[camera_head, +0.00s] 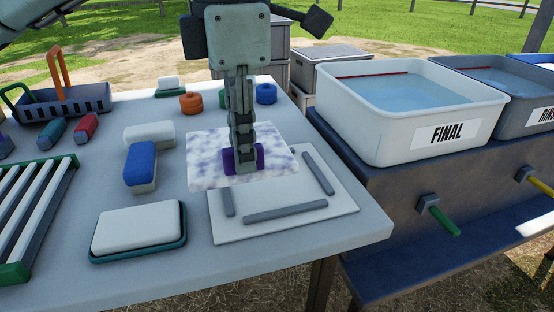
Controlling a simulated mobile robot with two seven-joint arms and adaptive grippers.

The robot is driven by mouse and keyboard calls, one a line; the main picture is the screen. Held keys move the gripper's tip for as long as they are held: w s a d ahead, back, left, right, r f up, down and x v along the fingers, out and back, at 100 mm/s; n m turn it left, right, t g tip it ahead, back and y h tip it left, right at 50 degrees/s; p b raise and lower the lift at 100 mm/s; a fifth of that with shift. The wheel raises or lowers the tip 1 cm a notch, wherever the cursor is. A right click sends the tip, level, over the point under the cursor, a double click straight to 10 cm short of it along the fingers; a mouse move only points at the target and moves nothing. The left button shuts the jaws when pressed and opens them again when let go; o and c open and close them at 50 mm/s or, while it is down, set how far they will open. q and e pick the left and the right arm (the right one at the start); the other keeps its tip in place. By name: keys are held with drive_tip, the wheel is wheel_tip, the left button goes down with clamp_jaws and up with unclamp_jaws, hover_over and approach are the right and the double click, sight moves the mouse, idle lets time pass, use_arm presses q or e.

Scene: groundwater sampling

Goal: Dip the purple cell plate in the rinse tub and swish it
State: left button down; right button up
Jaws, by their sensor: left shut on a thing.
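The purple cell plate (212,160) is a flat white piece with purple mottling and a dark purple grip in its middle. My left gripper (243,162) points down and is shut on that grip. The plate is over the table, partly covering a white board with grey bars (285,228); the gap beneath it is hard to judge. The rinse tub (505,88) is grey with bluish water, at the far right. Its label is cut off by the picture edge. My right gripper is not in view.
A white tub labelled FINAL (400,140) stands between the table and the rinse tub. Both tubs sit on a dark stand with valves (430,205). The table (240,275) also holds a white pad (135,228), a blue-topped block (141,163), a green-ended rack (15,272) and a basket (62,103).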

use_arm(q)
drive_tip(key=s+a+r+p, duration=0.1)
drive_tip(key=a+r+p, duration=0.1)
drive_tip(key=r, duration=0.5)
drive_tip(key=s+a+r+p, duration=0.2)
drive_tip(key=r+p, duration=0.2)
drive_tip(key=r, duration=0.4)
drive_tip(key=shift+s+a+r+p, duration=0.15)
drive_tip(key=shift+a+r+p, duration=0.1)
drive_tip(key=shift+a+p, duration=0.1)
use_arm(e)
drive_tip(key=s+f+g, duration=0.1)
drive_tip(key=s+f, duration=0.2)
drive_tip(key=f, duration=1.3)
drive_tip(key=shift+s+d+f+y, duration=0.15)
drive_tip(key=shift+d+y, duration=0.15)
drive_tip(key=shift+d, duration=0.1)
